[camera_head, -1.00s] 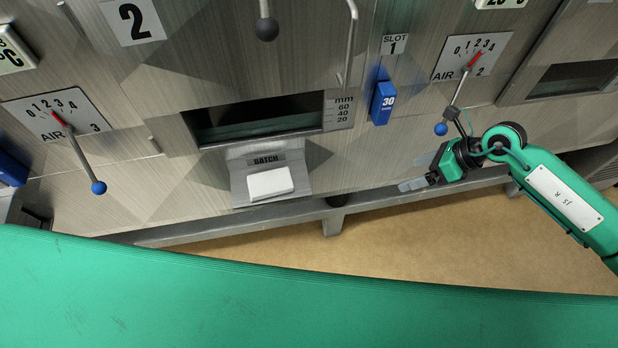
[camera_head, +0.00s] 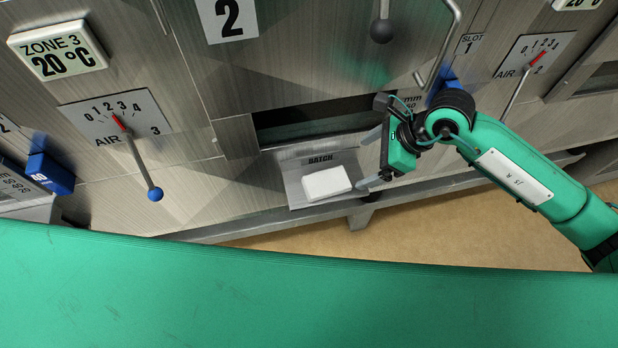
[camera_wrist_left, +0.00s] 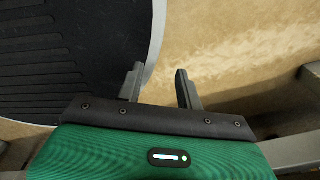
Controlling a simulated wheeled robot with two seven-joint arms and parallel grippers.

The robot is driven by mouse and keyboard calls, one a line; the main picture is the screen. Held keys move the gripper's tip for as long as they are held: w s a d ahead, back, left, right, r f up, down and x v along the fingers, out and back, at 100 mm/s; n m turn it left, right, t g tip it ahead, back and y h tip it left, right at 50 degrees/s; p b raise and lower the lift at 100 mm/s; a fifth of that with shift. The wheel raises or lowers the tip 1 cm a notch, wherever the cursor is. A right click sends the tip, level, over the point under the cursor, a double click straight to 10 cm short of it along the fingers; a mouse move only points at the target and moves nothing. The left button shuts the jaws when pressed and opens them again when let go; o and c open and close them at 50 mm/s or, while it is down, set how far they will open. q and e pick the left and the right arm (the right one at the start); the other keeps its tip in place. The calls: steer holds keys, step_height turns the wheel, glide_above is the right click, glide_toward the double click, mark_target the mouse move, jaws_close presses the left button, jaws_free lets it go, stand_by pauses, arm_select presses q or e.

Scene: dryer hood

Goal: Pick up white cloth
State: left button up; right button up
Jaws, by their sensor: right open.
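The white cloth (camera_head: 326,183) is a small folded block on the sloped grey shelf marked BATCH (camera_head: 292,178), below the slot in the head view. My right gripper (camera_head: 371,160) is just to the right of the cloth, with its fingers apart and pointing left toward it. It appears empty, and I see no contact with the cloth. My left gripper (camera_wrist_left: 158,88) shows in the left wrist view with its two fingers apart and nothing between them, above the tan floor and a dark ribbed surface.
A dark slot opening (camera_head: 310,120) lies behind the shelf. A lever with a blue knob (camera_head: 155,194) hangs at the left. A bent metal handle (camera_head: 452,45) and a black-knobbed lever (camera_head: 381,31) hang above my right gripper. A grey rail (camera_head: 240,226) runs below.

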steer(key=p, duration=0.1)
glide_toward(327, 182)
steer(key=shift+w+f, duration=0.15)
steer(key=shift+f, duration=0.5)
steer(key=shift+p+x, duration=0.35)
steer(key=shift+x, duration=0.7)
steer(key=shift+a, duration=0.25)
steer(key=shift+a+f+p, duration=0.2)
steer(key=shift+f+p, duration=0.05)
steer(key=shift+p, duration=0.1)
steer(key=p+x, duration=0.1)
steer(key=x, duration=0.2)
steer(key=shift+a+f, duration=0.1)
steer(key=shift+a, duration=0.25)
steer(key=shift+a+f+p, duration=0.2)
steer(key=shift+f+p, duration=0.1)
steer(key=shift+f, duration=0.15)
arm_select(q)
steer(key=r, duration=0.2)
steer(key=d+r, duration=0.1)
steer(key=r, duration=0.1)
steer(key=shift+d+r, duration=0.15)
steer(key=shift+d, duration=0.1)
arm_select(e)
steer(key=c, duration=0.8)
